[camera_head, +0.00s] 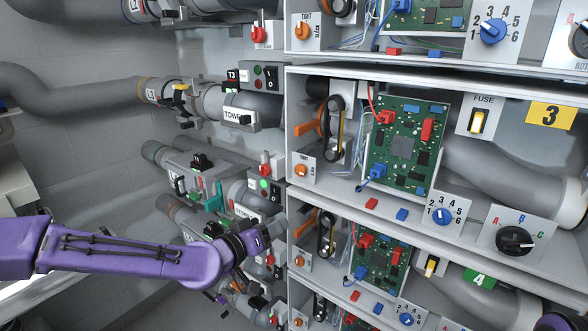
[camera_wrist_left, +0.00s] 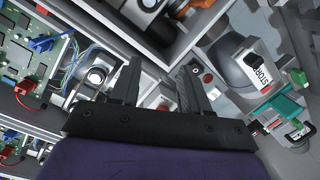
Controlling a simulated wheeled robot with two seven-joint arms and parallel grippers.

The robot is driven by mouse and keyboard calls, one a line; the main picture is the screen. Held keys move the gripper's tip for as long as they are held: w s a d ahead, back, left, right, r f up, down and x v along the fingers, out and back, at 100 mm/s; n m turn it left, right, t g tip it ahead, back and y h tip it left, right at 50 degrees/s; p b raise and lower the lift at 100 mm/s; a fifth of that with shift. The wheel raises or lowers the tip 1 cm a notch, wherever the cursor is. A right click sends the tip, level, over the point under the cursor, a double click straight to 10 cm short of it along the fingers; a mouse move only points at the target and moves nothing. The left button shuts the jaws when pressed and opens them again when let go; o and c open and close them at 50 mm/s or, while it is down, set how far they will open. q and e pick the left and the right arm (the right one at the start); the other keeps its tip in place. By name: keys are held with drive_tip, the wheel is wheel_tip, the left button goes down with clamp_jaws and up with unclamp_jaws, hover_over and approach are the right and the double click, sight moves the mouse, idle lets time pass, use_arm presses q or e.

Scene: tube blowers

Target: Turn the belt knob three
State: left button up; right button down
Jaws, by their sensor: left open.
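The belt knob of section three (camera_head: 301,169) is a small orange knob on a white TIGHT/SLACK plate, at the left front of the shelf marked with a yellow 3 sign (camera_head: 550,115). A black belt on pulleys (camera_head: 334,125) and an orange lever stand above it. My left gripper (camera_head: 274,231) is below and left of the knob, apart from it, beside the shelf's left edge. In the left wrist view, its two dark fingers (camera_wrist_left: 163,78) are apart with nothing held between them. I cannot pick out the knob in that view. My right gripper is not in view.
A green circuit board (camera_head: 403,147) stands right of the belt. Another orange knob (camera_head: 299,261) sits on the shelf below. Grey pipes with valves and a STOR-labelled unit (camera_wrist_left: 262,65) crowd the left side.

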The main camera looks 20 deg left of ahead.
use_arm(q)
drive_tip(key=m+t, duration=0.1)
drive_tip(key=t, duration=0.1)
approach(298, 173)
drive_tip(key=s+a, duration=0.1)
drive_tip(key=h, duration=0.1)
drive_tip(key=p+x, duration=0.2)
drive_tip(key=x, duration=0.8)
drive_tip(key=shift+f+p, duration=0.1)
drive_tip(key=shift+p, duration=0.25)
drive_tip(key=c, duration=0.7)
